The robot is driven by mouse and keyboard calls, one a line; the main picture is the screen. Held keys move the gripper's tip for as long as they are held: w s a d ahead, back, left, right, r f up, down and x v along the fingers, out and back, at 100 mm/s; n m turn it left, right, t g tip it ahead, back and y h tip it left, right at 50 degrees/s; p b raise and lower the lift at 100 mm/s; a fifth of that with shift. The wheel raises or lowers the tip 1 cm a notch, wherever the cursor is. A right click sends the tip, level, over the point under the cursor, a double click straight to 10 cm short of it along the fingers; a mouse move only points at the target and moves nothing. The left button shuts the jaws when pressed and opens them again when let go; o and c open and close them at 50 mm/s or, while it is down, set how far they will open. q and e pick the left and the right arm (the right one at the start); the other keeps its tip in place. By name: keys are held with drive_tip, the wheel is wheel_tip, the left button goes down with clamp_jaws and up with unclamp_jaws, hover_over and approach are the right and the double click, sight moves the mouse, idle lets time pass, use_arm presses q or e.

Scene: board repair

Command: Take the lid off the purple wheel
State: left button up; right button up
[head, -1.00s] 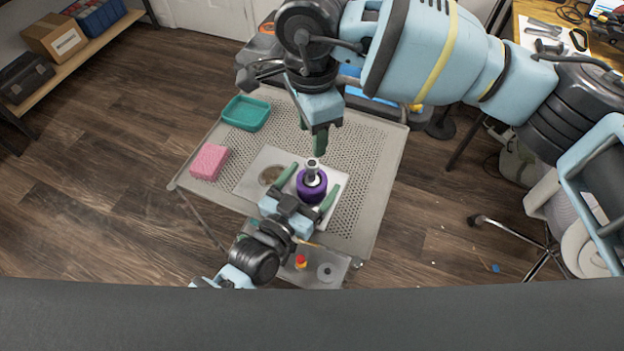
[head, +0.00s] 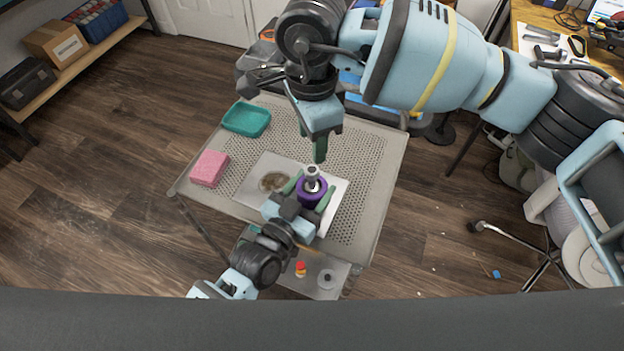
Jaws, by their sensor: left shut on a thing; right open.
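The purple wheel (head: 312,193) stands upright on a light plate on the perforated table. A grey metallic lid (head: 312,173) with a knob sits on top of it. My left gripper (head: 310,192) comes from below and is shut on the purple wheel, with one green finger on each side. My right gripper (head: 319,150) is open and points down just above and slightly behind the lid. It looks apart from the lid, though the gap is hard to judge.
The perforated table (head: 365,195) also bears a teal tray (head: 247,119) and a pink sponge (head: 209,168). A light plate (head: 257,192) with a brown stain lies under the wheel. A lower shelf (head: 312,285) holds a small red-and-yellow item (head: 300,269). The table's right side is clear.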

sight(312, 171)
drive_tip(key=m, duration=2.7)
drive_tip(key=shift+m, duration=0.4)
drive_tip(key=m, duration=0.3)
drive_tip(key=shift+m, duration=0.3)
drive_tip(key=shift+f, duration=4)
